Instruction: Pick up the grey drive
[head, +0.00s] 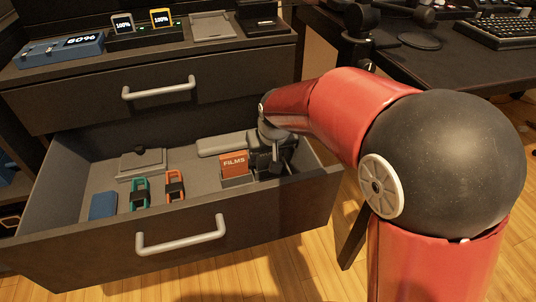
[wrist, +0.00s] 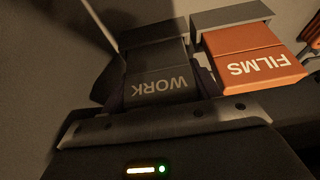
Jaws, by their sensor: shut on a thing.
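The grey drive (wrist: 157,62), dark and marked WORK, is between the fingers of my gripper (wrist: 160,88) in the wrist view. My gripper is shut on it. In the head view my gripper (head: 270,155) reaches down into the right part of the open drawer and largely hides the grey drive there. An orange drive marked FILMS (head: 234,163) stands just left of my gripper. It also shows right of the grey drive in the wrist view (wrist: 250,55). I cannot tell whether the grey drive has left its holder.
The open drawer (head: 190,248) also holds a blue block (head: 103,205), a teal item (head: 140,192), an orange-black item (head: 175,186) and a grey box (head: 143,160). The drawer's right wall is close to my gripper. A closed drawer (head: 160,88) is above.

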